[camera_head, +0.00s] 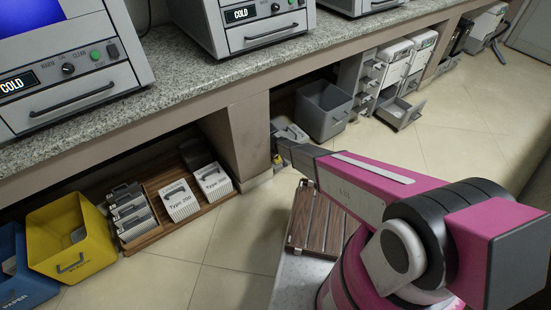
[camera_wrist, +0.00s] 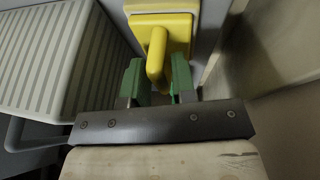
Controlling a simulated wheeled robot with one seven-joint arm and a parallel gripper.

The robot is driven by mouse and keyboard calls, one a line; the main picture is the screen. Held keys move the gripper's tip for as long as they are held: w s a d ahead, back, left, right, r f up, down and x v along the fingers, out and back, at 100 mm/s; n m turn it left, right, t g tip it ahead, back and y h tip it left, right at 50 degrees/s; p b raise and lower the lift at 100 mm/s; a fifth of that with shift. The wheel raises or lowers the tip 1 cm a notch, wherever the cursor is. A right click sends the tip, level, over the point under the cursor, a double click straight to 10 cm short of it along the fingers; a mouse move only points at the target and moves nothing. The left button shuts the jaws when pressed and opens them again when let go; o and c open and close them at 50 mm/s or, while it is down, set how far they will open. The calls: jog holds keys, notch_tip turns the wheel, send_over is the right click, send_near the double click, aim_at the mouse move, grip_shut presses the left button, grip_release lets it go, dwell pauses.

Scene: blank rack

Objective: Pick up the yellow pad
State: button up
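The yellow pad (camera_wrist: 178,22) is at the top middle of the wrist view, with a thick yellow handle (camera_wrist: 157,52) standing out from it towards me. My gripper (camera_wrist: 158,78) has two green fingers, one on each side of the handle's near end. The fingers are apart, with narrow gaps beside the handle, so they do not look closed on it. In the head view only a small yellow bit (camera_head: 277,159) shows by the end of my arm, under the counter; the arm hides most of that spot.
A ribbed grey container (camera_wrist: 55,60) is close on the left in the wrist view, and a pale wall (camera_wrist: 265,60) is close on the right. In the head view a grey bin (camera_head: 325,108) stands beyond my arm, under the granite counter (camera_head: 185,75). The tiled floor (camera_head: 240,240) in front is partly clear.

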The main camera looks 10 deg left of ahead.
jog(key=shift+f, duration=0.1)
grip_shut()
notch_tip(320, 180, up, 10)
jog(key=shift+r, duration=0.1)
dwell(0.5)
